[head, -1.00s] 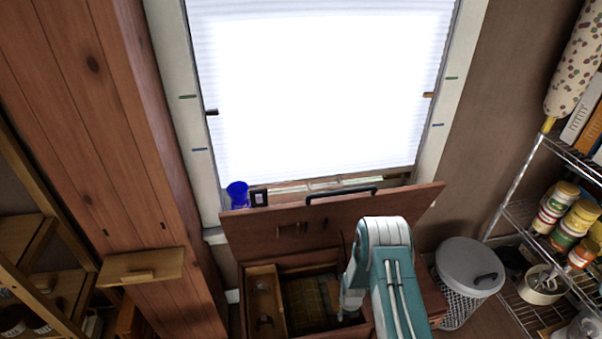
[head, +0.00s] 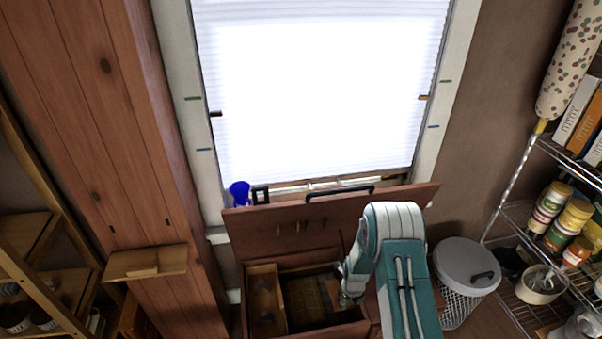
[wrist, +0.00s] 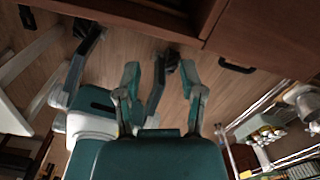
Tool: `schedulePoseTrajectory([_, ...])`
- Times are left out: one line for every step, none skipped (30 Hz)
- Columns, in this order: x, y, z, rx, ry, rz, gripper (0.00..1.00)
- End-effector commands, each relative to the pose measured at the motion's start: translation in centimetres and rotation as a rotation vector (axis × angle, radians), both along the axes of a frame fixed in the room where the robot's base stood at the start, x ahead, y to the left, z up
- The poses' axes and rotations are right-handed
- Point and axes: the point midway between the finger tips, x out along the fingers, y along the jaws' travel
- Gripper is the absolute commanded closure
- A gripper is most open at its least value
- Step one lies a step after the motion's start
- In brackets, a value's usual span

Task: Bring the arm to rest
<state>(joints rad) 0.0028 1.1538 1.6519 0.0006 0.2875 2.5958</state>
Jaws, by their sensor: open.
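My arm (head: 402,275), teal and white, stands folded in front of the right part of an open wooden chest (head: 330,225) in the head view. My gripper is not clearly visible there. In the wrist view my gripper (wrist: 161,78) shows its two green-tipped fingers spread apart, with nothing between them. Wooden floor and parts of my own body lie beyond the fingers.
The chest lid stands raised below a bright window (head: 320,90). A blue cup (head: 239,193) is on the sill. A grey lidded bin (head: 465,265) stands right of my arm, near a wire rack (head: 515,210) with jars.

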Motion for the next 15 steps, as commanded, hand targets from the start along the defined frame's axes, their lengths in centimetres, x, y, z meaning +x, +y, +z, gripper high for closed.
schedulePoseTrajectory([0.5, 0.0, 1.6, -0.002, -0.011, 0.038, 0.49])
schedulePoseTrajectory([0.7, 0.0, 2.5, -0.003, -0.017, 0.064, 0.49])
schedulePoseTrajectory([1.0, 0.0, 3.8, -0.007, -0.024, 0.105, 0.49])
schedulePoseTrajectory([1.1, 0.0, 4.9, -0.008, -0.03, 0.137, 0.49])
schedulePoseTrajectory([1.3, 0.0, 6.1, -0.011, -0.037, 0.174, 0.49])
schedulePoseTrajectory([1.5, 0.0, 7.8, -0.016, -0.047, 0.226, 0.49])
schedulePoseTrajectory([1.7, 0.0, 9.1, -0.02, -0.055, 0.267, 0.49])
schedulePoseTrajectory([1.7, 0.0, 10.5, -0.024, -0.061, 0.309, 0.49])
schedulePoseTrajectory([1.8, 0.0, 12.3, -0.031, -0.072, 0.366, 0.49])
schedulePoseTrajectory([1.8, 0.0, 13.6, -0.035, -0.077, 0.408, 0.49])
schedulePoseTrajectory([1.8, 0.0, 14.9, -0.041, -0.084, 0.451, 0.49])
schedulePoseTrajectory([1.7, 0.0, 16.6, -0.048, -0.094, 0.506, 0.49])
schedulePoseTrajectory([1.6, 0.0, 17.9, -0.054, -0.1, 0.549, 0.49])
schedulePoseTrajectory([1.4, 0.0, 19.1, -0.061, -0.106, 0.592, 0.49])
schedulePoseTrajectory([1.1, 0.1, 20.7, -0.069, -0.115, 0.649, 0.49])
